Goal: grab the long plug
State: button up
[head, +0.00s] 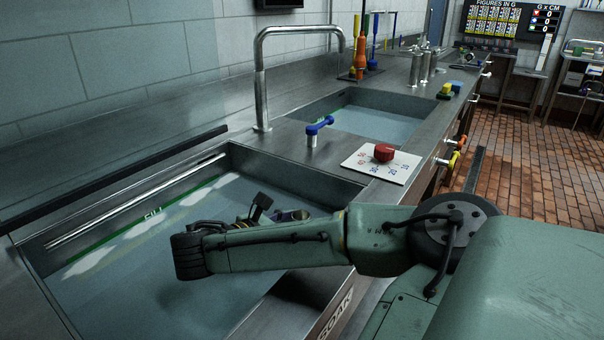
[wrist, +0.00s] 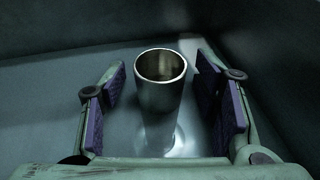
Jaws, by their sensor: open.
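In the wrist view, a shiny metal tube (wrist: 160,100), which looks like the long plug, stands upright with its round open top facing me. My gripper (wrist: 161,82) is open, with one purple-padded finger on each side of the tube. Gaps show between the tube and both pads, so nothing is gripped. In the head view my gripper (head: 278,214) is down inside the near sink (head: 270,170), partly hidden behind my arm. The tube cannot be made out there.
The near sink holds water, with a "FILL" line (head: 153,213) on its far side. A tall faucet (head: 262,95), a blue-handled valve (head: 316,130) and a red knob on a white dial plate (head: 383,155) stand around it. A second sink (head: 365,118) lies beyond.

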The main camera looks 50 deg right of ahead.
jog(key=shift+d, duration=0.1)
grip_shut()
dwell(0.8)
